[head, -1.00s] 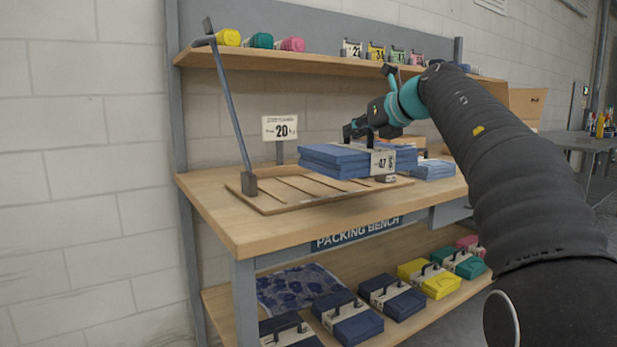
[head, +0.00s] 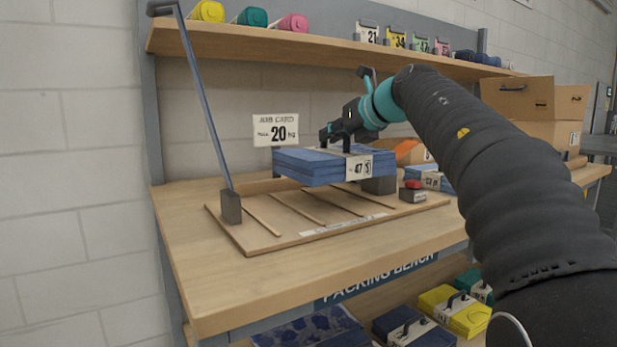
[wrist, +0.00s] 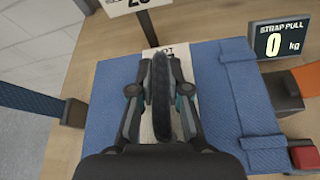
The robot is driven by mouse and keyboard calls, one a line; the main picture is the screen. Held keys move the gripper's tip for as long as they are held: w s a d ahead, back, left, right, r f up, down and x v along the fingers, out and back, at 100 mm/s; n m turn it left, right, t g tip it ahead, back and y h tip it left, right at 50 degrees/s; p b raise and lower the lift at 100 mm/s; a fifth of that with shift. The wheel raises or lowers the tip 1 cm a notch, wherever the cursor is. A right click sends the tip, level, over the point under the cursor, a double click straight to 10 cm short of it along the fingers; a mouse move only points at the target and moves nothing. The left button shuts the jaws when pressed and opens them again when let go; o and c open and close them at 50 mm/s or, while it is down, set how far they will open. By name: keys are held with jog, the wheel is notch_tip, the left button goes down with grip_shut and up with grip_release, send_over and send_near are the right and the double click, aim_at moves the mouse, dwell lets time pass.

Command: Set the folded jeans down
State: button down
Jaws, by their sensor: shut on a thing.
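The folded jeans (head: 308,168) are a blue flat stack with a pale paper band marked 47 (head: 358,167). They hang roughly level above the back part of a slatted wooden board (head: 270,236) on the packing bench (head: 190,255), with a gap beneath them. My gripper (head: 342,138) is above the stack, shut on the black handle over its band. In the wrist view the jeans (wrist: 110,85) spread out under my gripper (wrist: 160,75), whose fingers lie on both sides of the dark handle. The underside of the jeans is hidden.
A sign reading 20 kg (head: 276,130) is behind the jeans. A small box with a red top (head: 413,191) sits at the board's right. The display reads 0 kg (wrist: 281,40). The bench front is clear.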

aim_at(305, 150)
jog(key=a+f, duration=0.2)
jog(key=a, duration=0.1)
jog(key=a+f+b, duration=0.1)
jog(key=a, duration=0.1)
jog(key=shift+s+a, duration=0.1)
jog(key=shift+s, duration=0.15)
jog(key=shift+f+b, duration=0.85)
jog(key=shift+f, duration=1.1)
jog(key=shift+f, duration=0.15)
jog(key=c, duration=1.1)
grip_release()
jog(key=shift+c, duration=0.2)
jog(key=v, duration=1.2)
jog(key=shift+s, duration=0.1)
